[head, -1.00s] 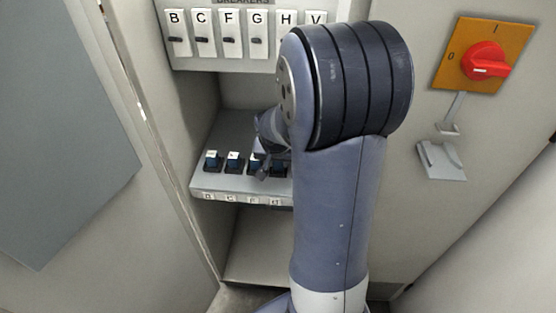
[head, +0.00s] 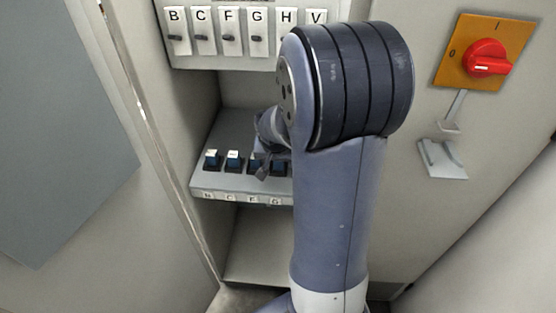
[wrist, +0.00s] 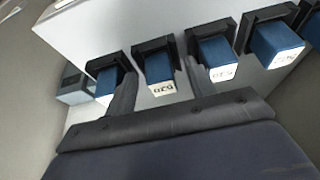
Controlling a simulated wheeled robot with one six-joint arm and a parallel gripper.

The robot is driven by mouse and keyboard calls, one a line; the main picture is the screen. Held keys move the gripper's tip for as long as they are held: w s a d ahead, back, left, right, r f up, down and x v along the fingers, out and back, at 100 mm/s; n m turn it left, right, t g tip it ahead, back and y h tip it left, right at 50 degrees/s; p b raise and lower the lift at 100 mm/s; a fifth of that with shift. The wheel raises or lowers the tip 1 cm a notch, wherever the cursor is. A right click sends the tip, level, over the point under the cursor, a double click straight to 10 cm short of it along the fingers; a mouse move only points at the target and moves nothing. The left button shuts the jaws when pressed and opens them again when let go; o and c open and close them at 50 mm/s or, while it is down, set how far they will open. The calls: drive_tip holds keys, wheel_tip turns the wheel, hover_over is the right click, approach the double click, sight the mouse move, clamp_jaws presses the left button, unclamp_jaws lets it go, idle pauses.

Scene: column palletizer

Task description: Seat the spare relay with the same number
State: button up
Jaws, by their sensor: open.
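Several blue relays with white printed faces sit in black sockets on a grey sloped shelf (head: 240,190). The head view shows relays at the left (head: 211,160) and beside it (head: 233,160); my arm hides the right part of the row. My gripper (wrist: 158,88) is open in the wrist view, its fingers either side of a relay (wrist: 161,68), with no clear grip on it. That relay's number looks like 520, seen upside down and blurred. The relay to its right (wrist: 218,55) and a further one (wrist: 276,45) have numbers too small to read surely.
Breakers (head: 229,32) marked B, C, F, G, H and V are above the shelf. A red rotary switch (head: 487,58) on an orange plate and a small grey bracket (head: 442,159) are on the right. A blue-grey boxy thing (wrist: 73,84) is at the wrist view's left.

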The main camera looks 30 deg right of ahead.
drive_tip(key=v, duration=1)
drive_tip(key=shift+s+r+p, duration=0.15)
drive_tip(key=shift+r+p, duration=0.2)
drive_tip(key=shift+p, duration=0.1)
drive_tip(key=shift+a, duration=0.1)
drive_tip(key=x, duration=1)
drive_tip(key=shift+f+b, duration=0.35)
drive_tip(key=shift+r, duration=0.1)
